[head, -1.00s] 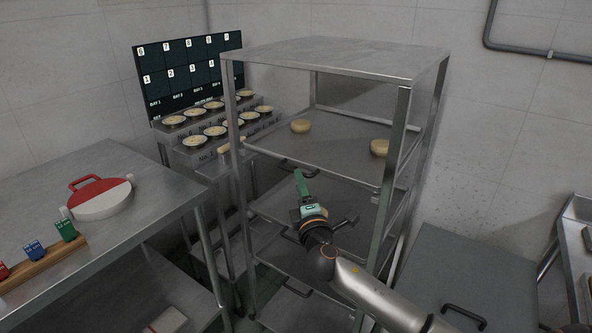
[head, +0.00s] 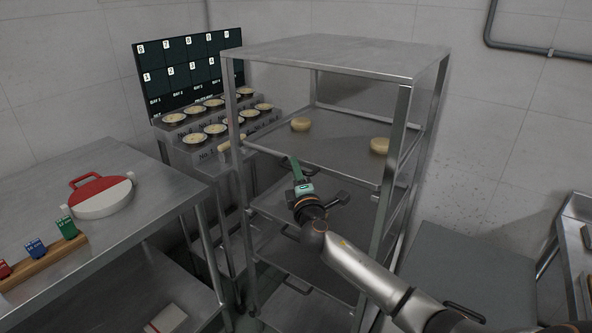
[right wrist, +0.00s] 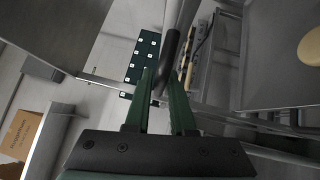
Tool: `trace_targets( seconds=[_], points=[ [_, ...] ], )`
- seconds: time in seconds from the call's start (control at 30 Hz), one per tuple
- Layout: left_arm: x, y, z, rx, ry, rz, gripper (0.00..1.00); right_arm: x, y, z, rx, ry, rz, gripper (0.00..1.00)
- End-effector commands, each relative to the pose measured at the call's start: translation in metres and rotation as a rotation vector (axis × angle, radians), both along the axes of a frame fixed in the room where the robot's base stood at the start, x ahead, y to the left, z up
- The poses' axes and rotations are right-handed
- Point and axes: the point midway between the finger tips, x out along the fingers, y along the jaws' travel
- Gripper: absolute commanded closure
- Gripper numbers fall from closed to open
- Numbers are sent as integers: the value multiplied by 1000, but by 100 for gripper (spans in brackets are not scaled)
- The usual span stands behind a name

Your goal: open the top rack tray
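The top rack tray (head: 342,152) is a grey metal sheet in the upper level of the steel rack, with two round pale dough pieces on it. Its dark handle (right wrist: 171,52) shows in the right wrist view, just beyond and partly between the tips of my fingers. My right gripper (head: 293,159) is at the tray's front edge, where it covers the handle in the head view. In the right wrist view its two green fingers (right wrist: 164,75) stand apart, with no firm hold visible. My left gripper is not in view.
The steel rack (head: 340,52) has posts on both sides of the tray and lower trays with handles beneath. A steel table (head: 130,165) with a red-and-white object (head: 101,197) stands left. Several filled tins (head: 208,128) stand behind. A grey surface (head: 460,265) is at right.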

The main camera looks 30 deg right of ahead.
Motion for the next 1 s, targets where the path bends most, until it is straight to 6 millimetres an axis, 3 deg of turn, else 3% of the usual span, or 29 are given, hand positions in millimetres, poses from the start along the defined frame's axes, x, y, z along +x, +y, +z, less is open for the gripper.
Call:
trace_targets(
  seconds=[0.2, 1.0],
  points=[
    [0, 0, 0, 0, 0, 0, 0, 0, 0, 0, 0, 0, 0, 100],
    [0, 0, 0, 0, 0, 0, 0, 0, 0, 0, 0, 0, 0, 100]
  ],
)
